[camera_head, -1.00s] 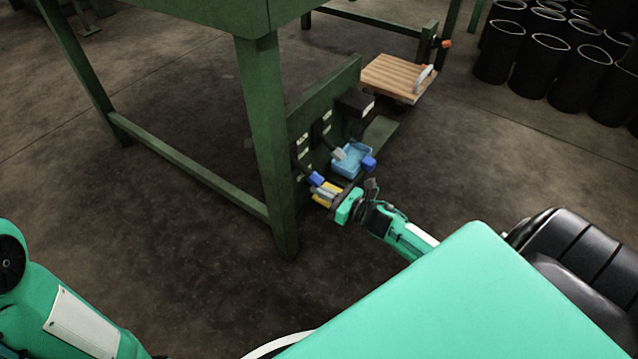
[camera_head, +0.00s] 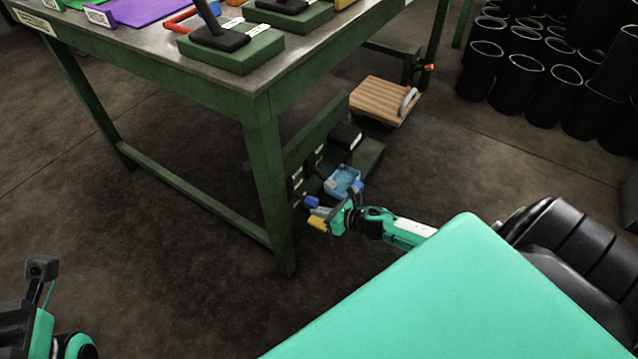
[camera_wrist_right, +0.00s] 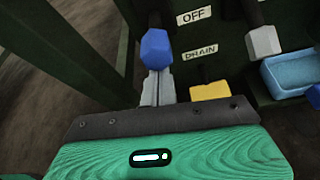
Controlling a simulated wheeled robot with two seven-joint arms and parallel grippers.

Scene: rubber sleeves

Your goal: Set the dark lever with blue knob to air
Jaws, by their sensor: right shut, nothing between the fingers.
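The dark lever with the blue knob (camera_head: 311,202) is on the green panel (camera_head: 325,132) low beside the table leg. In the right wrist view its blue knob (camera_wrist_right: 157,47) hangs left of the OFF (camera_wrist_right: 193,15) and DRAIN (camera_wrist_right: 194,58) labels. No label reading air is legible. My right gripper (camera_head: 321,211) is shut and empty, right at the knob. In the right wrist view its fingertips (camera_wrist_right: 158,74) are just below the knob; I cannot tell whether they touch. Only part of my left arm shows at the lower left of the head view, without its fingers.
A second lever with a grey knob (camera_wrist_right: 262,42) is to the right. The table leg (camera_head: 268,190) stands just left of the panel. A wooden platform (camera_head: 384,101) is behind.

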